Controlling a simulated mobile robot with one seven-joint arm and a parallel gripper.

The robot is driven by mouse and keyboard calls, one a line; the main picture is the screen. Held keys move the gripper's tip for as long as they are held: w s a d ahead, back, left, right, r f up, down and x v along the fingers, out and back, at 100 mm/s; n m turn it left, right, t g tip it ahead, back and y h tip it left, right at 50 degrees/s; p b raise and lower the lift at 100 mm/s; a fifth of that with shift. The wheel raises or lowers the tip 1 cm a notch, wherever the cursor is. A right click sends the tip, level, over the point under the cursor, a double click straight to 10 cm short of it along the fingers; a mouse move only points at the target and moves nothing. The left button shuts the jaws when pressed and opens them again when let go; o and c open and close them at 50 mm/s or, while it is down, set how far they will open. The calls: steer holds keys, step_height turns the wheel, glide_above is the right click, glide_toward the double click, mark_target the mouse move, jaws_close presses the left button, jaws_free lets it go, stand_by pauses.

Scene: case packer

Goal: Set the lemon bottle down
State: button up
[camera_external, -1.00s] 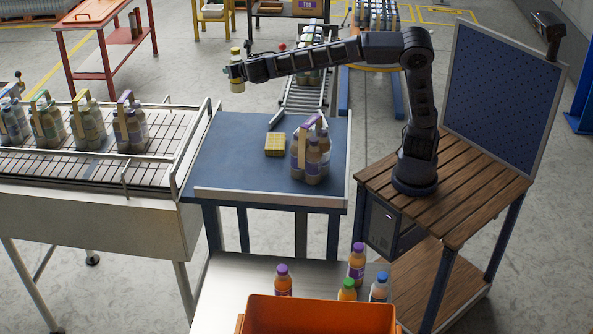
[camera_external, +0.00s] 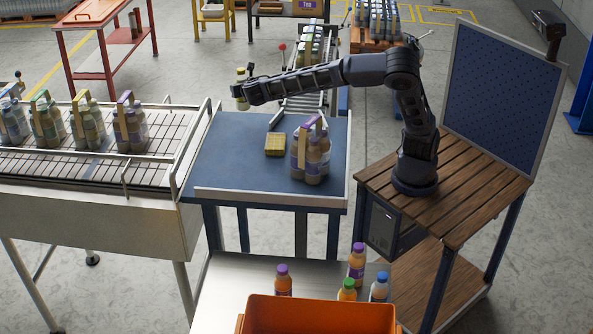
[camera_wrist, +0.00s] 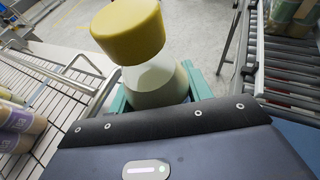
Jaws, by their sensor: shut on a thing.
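The lemon bottle has a yellow cap and a pale, whitish shoulder (camera_wrist: 157,82); it fills the upper middle of the wrist view. My gripper (camera_wrist: 155,90) is shut on it, with green fingers on both sides of the bottle. In the external view the lemon bottle (camera_external: 241,90) is upright at the end of my outstretched arm. My gripper (camera_external: 246,90) holds it in the air, appearing near the far left edge of the blue table (camera_external: 225,165). The bottle's lower part is hidden in the wrist view.
A yellow block (camera_external: 275,145) and a purple-handled bottle pack (camera_external: 311,155) stand on the blue table. A conveyor with several bottle packs (camera_external: 90,165) is at left. A roller conveyor (camera_external: 303,104) runs behind the table. An orange crate (camera_external: 320,312) and loose bottles are in front.

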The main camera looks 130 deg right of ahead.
mark_target(242, 103)
steer(key=shift+f, duration=3.55)
steer(key=o, duration=1.2)
steer(key=shift+f, duration=0.1)
steer(key=shift+c, duration=0.2)
steer(key=v, duration=1.2)
